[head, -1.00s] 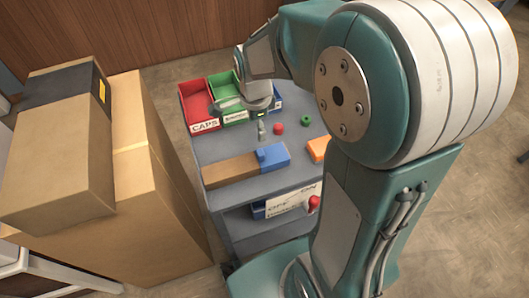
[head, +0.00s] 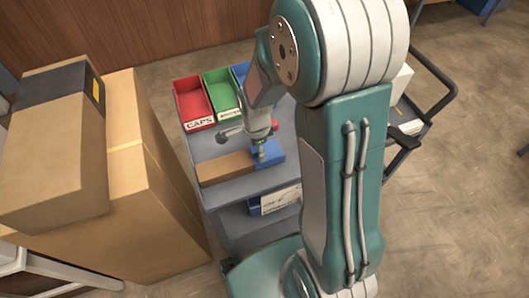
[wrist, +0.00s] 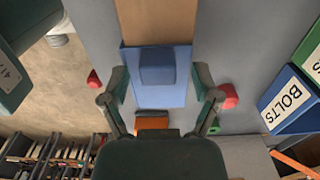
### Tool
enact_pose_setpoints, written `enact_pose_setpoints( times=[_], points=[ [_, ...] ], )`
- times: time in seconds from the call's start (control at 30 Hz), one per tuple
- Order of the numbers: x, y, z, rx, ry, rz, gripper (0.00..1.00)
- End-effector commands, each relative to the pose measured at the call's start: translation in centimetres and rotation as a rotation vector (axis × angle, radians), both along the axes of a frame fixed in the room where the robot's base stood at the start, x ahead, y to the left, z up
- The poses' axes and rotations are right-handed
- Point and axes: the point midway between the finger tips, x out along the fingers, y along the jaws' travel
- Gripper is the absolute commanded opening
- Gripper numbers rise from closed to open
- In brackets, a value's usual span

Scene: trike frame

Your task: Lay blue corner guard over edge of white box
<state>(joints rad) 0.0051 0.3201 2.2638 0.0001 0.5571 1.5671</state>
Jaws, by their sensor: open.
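A blue piece with a raised block on top, which looks like the blue corner guard (head: 270,153), lies on the cart top at the right end of a brown bar. It also shows in the wrist view (wrist: 158,95), centred between my fingers. My gripper (head: 262,152) is over it in the head view. In the wrist view my gripper (wrist: 160,77) is open, with one finger on each side of the raised block. I cannot tell whether the fingers touch it. A white box (head: 402,84) is partly hidden behind my arm at the cart's right.
The brown bar (head: 226,168) lies left of the guard. Red (head: 193,100) and green (head: 221,90) bins stand at the cart's back. Small red pieces (wrist: 229,95) lie nearby. Stacked cardboard boxes (head: 110,190) stand left, and a dark handle rail (head: 440,105) is at right.

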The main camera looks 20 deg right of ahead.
Motion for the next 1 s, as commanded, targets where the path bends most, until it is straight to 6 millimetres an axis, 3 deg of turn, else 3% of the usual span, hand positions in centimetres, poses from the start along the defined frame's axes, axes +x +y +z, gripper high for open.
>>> enact_pose_setpoints(
  times=[0.1, 0.13, 0.27, 0.3, 0.7, 1.0],
  points=[
    [0.0, 0.1, 0.0, 0.0, 0.0, 0.001, 0.8],
    [0.0, 0.1, 0.0, 0.0, 0.0, 0.001, 0.71],
    [0.0, 0.1, 0.0, 0.0, 0.0, 0.001, 0.13],
    [0.0, 0.1, 0.0, 0.0, 0.0, 0.001, 0.07],
    [0.0, 0.0, 0.5, 0.0, -0.001, 0.001, 0.06],
    [0.1, 0.0, 6.1, 0.0, -0.007, 0.001, 0.06]
  ],
)
